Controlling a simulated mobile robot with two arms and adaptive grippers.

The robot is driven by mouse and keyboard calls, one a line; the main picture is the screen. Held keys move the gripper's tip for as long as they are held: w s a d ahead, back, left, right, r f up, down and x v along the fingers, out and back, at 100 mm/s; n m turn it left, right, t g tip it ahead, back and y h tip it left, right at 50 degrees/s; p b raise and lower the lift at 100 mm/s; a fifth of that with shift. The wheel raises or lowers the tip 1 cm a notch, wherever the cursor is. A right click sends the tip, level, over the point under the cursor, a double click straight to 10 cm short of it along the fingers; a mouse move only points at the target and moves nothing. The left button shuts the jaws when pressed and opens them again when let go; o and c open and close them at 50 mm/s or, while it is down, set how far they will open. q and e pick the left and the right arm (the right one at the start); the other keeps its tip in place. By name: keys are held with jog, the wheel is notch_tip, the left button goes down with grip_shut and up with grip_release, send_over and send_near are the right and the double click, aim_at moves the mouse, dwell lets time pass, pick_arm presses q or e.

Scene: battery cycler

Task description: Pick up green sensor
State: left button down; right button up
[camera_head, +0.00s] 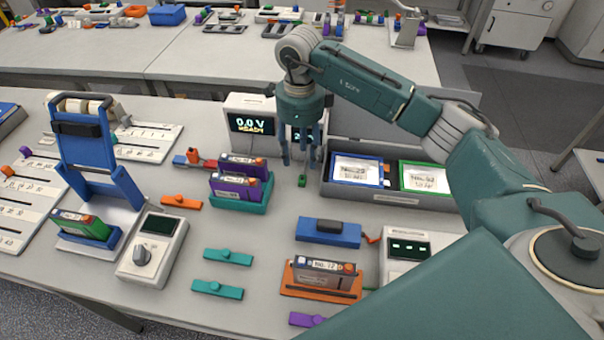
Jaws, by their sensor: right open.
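A small green block, which looks like the green sensor (302,181), lies on the grey bench just left of the grey tray. My right gripper (300,161) points straight down with its fingers spread. Its fingertips appear above and slightly behind the green sensor in the picture, and nothing shows between them. The exact height gap is hard to tell. My left gripper is not in view.
Right of the sensor stands a grey tray (395,198) with blue- and green-framed bins. A teal holder (240,204) with purple batteries is to the left. The cycler (250,125) reads 0.0 V READY behind. A blue clamp (328,232) lies in front.

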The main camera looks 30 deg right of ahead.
aim_at(302, 178)
jog(key=shift+s+a+f+p, duration=0.1)
jog(key=shift+s+f+p, duration=0.05)
jog(key=shift+f, duration=0.45)
jog(key=shift+s+a+f+p, duration=0.1)
jog(key=shift+s+f+p, duration=0.05)
jog(key=shift+f, duration=0.4)
jog(key=shift+d+f+p, duration=0.1)
jog(key=shift+f+p, duration=0.25)
jog(key=shift+f, duration=0.05)
jog(key=f+p, duration=0.1)
jog(key=f, duration=0.1)
jog(key=f+p, duration=0.1)
jog(key=shift+s+d+f, duration=0.1)
jog(key=shift+s+f, duration=0.1)
jog(key=shift+f, duration=0.55)
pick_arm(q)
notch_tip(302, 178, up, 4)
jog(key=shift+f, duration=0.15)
pick_arm(e)
grip_shut()
